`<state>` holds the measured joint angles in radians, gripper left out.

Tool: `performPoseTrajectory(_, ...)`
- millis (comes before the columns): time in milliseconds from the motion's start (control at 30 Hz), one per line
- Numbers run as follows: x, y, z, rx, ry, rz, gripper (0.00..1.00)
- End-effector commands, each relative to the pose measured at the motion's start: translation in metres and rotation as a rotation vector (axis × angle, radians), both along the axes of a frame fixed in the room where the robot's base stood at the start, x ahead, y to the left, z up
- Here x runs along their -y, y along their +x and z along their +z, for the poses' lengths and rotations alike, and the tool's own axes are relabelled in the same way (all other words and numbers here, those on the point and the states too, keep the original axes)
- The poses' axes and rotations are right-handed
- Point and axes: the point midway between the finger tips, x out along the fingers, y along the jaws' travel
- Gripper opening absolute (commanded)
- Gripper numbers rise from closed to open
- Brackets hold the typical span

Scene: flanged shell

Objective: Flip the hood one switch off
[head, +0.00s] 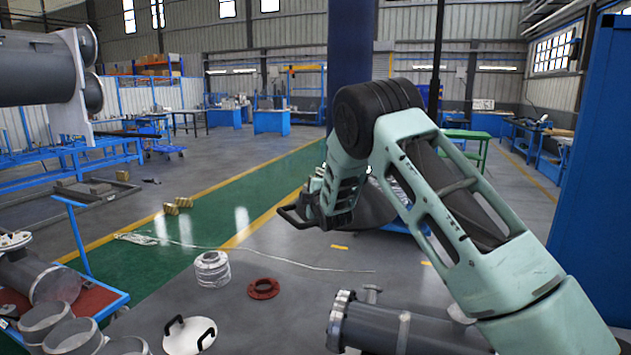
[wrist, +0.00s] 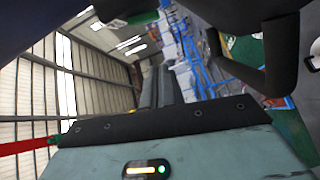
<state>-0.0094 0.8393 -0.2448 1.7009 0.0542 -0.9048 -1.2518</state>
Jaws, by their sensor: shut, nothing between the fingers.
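I cannot make out a hood or its switch in either view. My gripper (head: 287,212) shows in the head view at the end of my pale green arm, left of the picture's middle. Its dark fingers point to the left, above the grey floor, and it is shut and empty. It touches nothing that I can see. The wrist view is tilted and shows dark finger parts (wrist: 240,75) at the upper right.
A blue cabinet (head: 602,190) stands close at the right. A grey flanged pipe (head: 400,328) lies at the bottom, near my arm. The green walkway (head: 210,240) looks mostly clear.

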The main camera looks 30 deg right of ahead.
Motion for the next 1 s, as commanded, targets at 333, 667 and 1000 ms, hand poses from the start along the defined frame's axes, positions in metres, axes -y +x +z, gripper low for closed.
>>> performPoseTrajectory(333,0.032,0.030,-0.002,-0.001,0.001,-0.004,0.00)
performPoseTrajectory(667,0.045,0.030,-0.008,0.000,0.001,0.000,0.00)
performPoseTrajectory(1000,0.046,0.030,-0.011,0.000,-0.007,0.000,0.00)
